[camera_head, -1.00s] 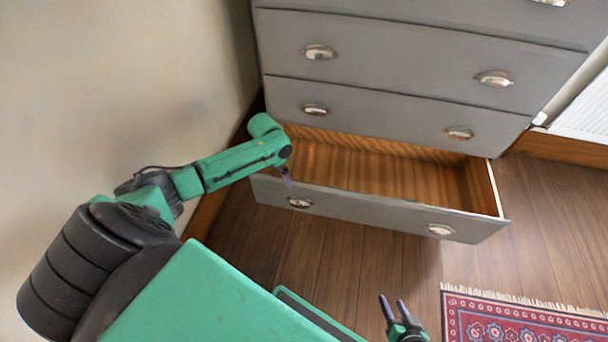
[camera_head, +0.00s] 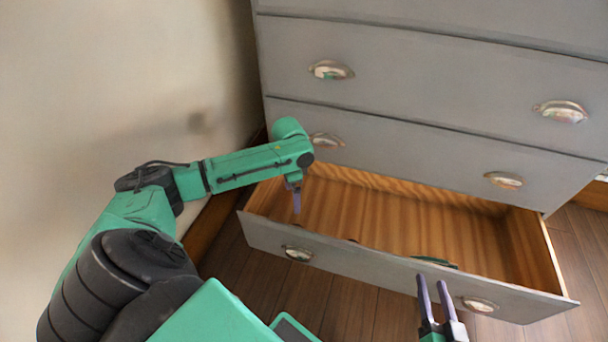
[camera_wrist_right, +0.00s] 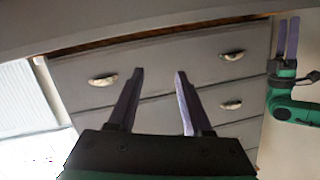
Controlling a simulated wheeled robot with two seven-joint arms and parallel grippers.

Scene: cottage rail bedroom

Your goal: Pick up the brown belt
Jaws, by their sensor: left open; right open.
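No brown belt can be made out clearly in either view. The open bottom drawer (camera_head: 400,283) has a wooden inside, and its front panel hides part of its floor. A dark green item (camera_head: 435,262) shows just behind the front panel, too little of it to name. My left gripper (camera_head: 297,203) is at the drawer's left part, behind the front panel; it also shows, fingers apart, in the right wrist view (camera_wrist_right: 287,40). My right gripper (camera_head: 433,284) is open and empty in front of the drawer's right part; its parted fingers show in the right wrist view (camera_wrist_right: 157,100).
The grey dresser (camera_head: 430,95) stands behind the open drawer, its upper drawers shut, with metal cup handles. A bare wall (camera_head: 130,80) is on the left, close to my left arm. Wooden floor (camera_head: 350,305) shows in front of the drawer.

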